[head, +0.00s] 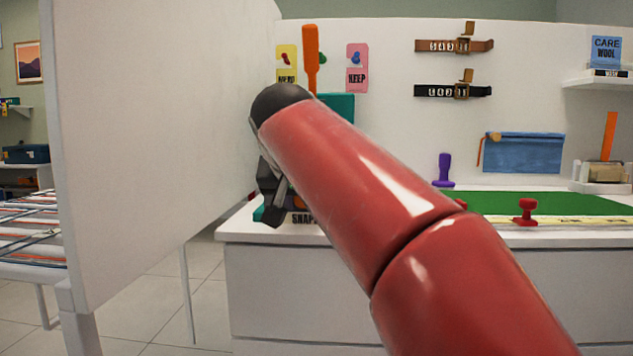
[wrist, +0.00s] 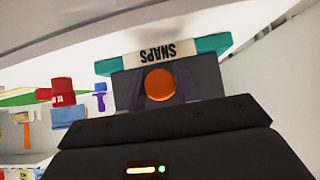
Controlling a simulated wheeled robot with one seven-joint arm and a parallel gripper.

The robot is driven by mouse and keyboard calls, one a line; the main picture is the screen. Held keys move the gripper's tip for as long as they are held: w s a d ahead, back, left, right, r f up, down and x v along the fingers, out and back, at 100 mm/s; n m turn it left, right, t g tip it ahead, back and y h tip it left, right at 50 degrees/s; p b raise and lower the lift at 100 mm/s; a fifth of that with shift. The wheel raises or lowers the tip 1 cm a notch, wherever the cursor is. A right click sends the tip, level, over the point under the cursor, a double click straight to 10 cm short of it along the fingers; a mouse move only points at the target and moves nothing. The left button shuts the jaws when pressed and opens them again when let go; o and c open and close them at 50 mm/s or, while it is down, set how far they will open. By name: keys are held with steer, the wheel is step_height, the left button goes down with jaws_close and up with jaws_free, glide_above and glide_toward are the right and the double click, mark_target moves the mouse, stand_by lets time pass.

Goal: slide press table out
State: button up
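The snap press shows in the head view as a teal frame (head: 340,106) with an orange lever (head: 310,60), behind my arm on the white counter. Its low front part carries a SNAPS label (head: 303,218). The label appears upside down on a teal-ended part in the wrist view (wrist: 168,52). A round orange knob (wrist: 160,84) sits below the label there. My dark gripper (head: 272,195) is at the counter's left end, by the label. In the wrist view its fingers (wrist: 158,92) appear on either side of the knob; whether they touch it is unclear. My arm hides much of the press.
A tall white panel (head: 150,140) stands close left of my gripper. The white counter (head: 300,290) runs right, with a green mat (head: 560,204), a red knob-handled tool (head: 525,210) and a purple stamp-like tool (head: 444,170). Straps hang on the wall behind.

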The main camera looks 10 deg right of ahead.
steer(key=shift+s, duration=0.1)
steer(key=shift+o, duration=1)
steer(key=shift+s, duration=0.1)
steer(key=shift+s+a, duration=0.15)
steer(key=shift+s, duration=0.05)
steer(key=shift+s, duration=0.25)
steer(key=shift+o, duration=1.2)
steer(key=shift+s+a, duration=0.1)
steer(key=shift+s, duration=0.05)
steer(key=shift+s, duration=0.1)
